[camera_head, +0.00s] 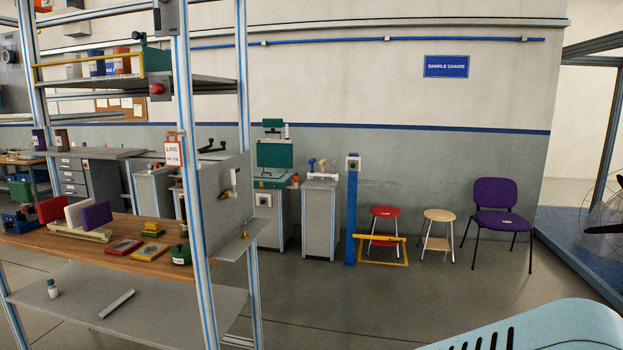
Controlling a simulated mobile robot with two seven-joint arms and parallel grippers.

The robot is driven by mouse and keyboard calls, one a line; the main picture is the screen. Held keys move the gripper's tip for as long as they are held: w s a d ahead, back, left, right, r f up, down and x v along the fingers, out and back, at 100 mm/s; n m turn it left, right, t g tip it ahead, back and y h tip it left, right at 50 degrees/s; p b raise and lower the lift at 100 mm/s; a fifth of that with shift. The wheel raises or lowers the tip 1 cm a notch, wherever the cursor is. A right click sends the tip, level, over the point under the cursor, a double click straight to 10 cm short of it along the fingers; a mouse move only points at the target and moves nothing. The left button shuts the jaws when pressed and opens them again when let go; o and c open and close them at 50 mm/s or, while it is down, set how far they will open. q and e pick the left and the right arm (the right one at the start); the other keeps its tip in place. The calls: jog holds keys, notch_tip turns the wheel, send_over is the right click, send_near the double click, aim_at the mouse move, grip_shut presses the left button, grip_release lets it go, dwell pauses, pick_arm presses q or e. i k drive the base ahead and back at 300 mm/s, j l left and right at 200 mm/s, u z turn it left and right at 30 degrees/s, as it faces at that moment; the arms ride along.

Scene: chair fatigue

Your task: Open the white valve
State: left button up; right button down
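A grey pedestal (319,220) stands against the back wall near the middle of the view. On its top sits a white pipe-like fitting (322,176) with two small upright handles, a bluish one (311,162) and a pale one (323,164). The pale one may be the white valve; it is too small to tell its setting. A grey panel (226,212) on the near shelf frame also carries a small pale lever-like part (234,179). Neither of my grippers is in view.
The shelf frame (196,220) with a wooden shelf (150,262) fills the left foreground. A blue post (352,220) and yellow floor frame (384,263) stand right of the pedestal, near a red stool (385,212) and purple chair (496,194). The central floor is clear.

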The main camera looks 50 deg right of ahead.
aim_at(233, 182)
jog(key=z, duration=1.25)
jog(key=i+l, duration=0.3)
jog(key=i, duration=0.2)
